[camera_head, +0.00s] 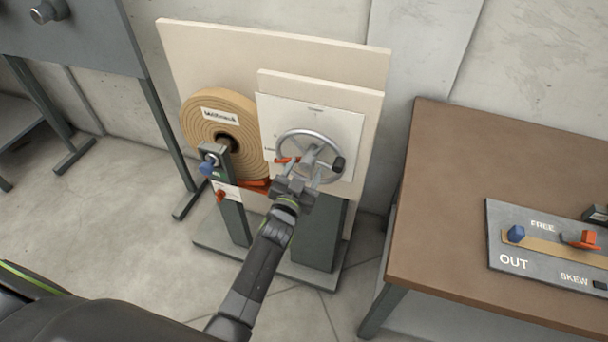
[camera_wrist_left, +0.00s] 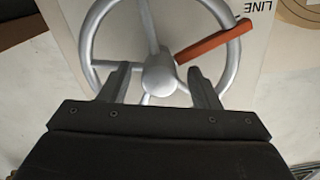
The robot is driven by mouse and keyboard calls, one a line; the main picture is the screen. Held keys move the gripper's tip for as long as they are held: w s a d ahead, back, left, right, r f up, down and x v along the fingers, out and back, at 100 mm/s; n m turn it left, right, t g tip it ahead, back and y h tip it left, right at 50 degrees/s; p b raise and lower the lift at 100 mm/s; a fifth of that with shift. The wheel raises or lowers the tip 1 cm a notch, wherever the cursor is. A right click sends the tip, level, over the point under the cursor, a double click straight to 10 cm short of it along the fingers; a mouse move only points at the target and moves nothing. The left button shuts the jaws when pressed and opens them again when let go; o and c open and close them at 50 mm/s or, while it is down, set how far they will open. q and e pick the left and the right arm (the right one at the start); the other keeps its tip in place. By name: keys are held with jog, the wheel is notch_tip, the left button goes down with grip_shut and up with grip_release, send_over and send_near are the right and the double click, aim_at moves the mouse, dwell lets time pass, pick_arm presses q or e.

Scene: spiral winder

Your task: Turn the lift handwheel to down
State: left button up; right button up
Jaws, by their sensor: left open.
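The grey, spoked lift handwheel (camera_head: 327,135) stands on a white plate (camera_head: 349,118) at the machine's front. It has a round hub, a dark knob (camera_head: 338,164) at the right of its rim and an orange bar (camera_wrist_left: 213,42) by the hub. My left gripper (camera_head: 300,174) is open at the lower part of the wheel. In the left wrist view its two fingers (camera_wrist_left: 158,76) stand either side of the hub (camera_wrist_left: 159,84), with no part clearly clamped; I cannot tell whether they touch the wheel. The small plate labels are unreadable in the head view. My right gripper is out of view.
A tan roll (camera_head: 190,124) hangs left of the wheel, with a grey post (camera_head: 235,215) and blue knob (camera_head: 206,168) before it. A brown table (camera_head: 450,200) at the right carries a control panel (camera_head: 515,258). Open floor lies left.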

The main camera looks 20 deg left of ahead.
pick_arm(q)
jog(key=shift+w, duration=0.1)
grip_shut()
dwell(0.4)
jog(key=shift+a, duration=0.15)
